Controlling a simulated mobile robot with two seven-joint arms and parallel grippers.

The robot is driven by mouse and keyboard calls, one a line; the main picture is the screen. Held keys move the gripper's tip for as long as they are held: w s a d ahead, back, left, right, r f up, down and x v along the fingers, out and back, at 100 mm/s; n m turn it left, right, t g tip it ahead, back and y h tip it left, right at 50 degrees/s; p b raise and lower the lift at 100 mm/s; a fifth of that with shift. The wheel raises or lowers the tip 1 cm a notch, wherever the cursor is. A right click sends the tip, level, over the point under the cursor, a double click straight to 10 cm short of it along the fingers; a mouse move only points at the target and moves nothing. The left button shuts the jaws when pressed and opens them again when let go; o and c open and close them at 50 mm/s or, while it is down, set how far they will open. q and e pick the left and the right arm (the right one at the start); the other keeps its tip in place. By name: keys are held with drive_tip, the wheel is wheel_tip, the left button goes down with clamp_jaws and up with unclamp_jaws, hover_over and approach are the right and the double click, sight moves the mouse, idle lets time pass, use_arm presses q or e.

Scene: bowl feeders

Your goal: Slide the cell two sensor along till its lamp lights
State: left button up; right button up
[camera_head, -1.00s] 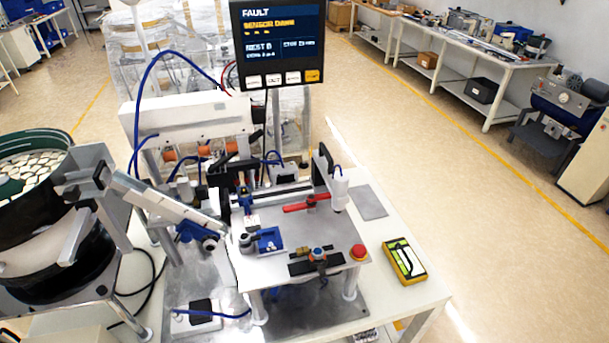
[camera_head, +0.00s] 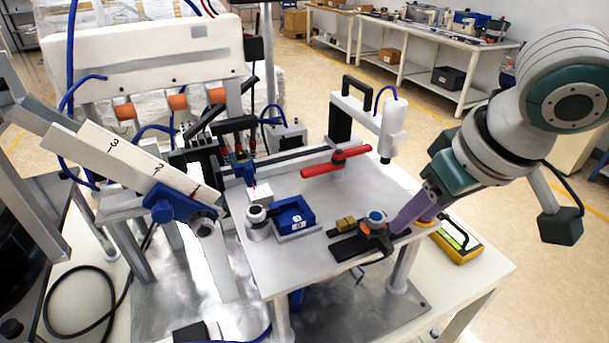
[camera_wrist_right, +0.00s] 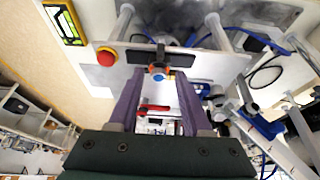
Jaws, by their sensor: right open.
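The sensor (camera_head: 375,222), a small carriage with a blue cap and an orange part, sits on a short black rail (camera_head: 345,247) at the front of the white plate. A brass block (camera_head: 346,224) sits on the rail to its left. My right gripper (camera_head: 402,218) has purple fingers and comes in from the right, close to the sensor's right side. In the right wrist view the gripper (camera_wrist_right: 157,82) is open, and the sensor (camera_wrist_right: 157,70) shows between and beyond the fingertips. I cannot tell whether they touch. No lit lamp is clear on the sensor. My left gripper is not in view.
A blue tray (camera_head: 293,216) and a round grey-topped post (camera_head: 258,224) stand left of the rail. A red lever (camera_head: 336,163) and a white upright device (camera_head: 392,130) stand behind. A red button (camera_wrist_right: 106,57) and a yellow device (camera_head: 457,243) lie near the right gripper.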

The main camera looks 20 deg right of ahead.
sight(387, 243)
drive_tip(key=b+x, duration=0.1)
drive_tip(key=x, duration=0.8)
drive_tip(key=shift+s, duration=0.15)
drive_tip(key=shift+c, duration=0.3)
clamp_jaws()
idle(0.8)
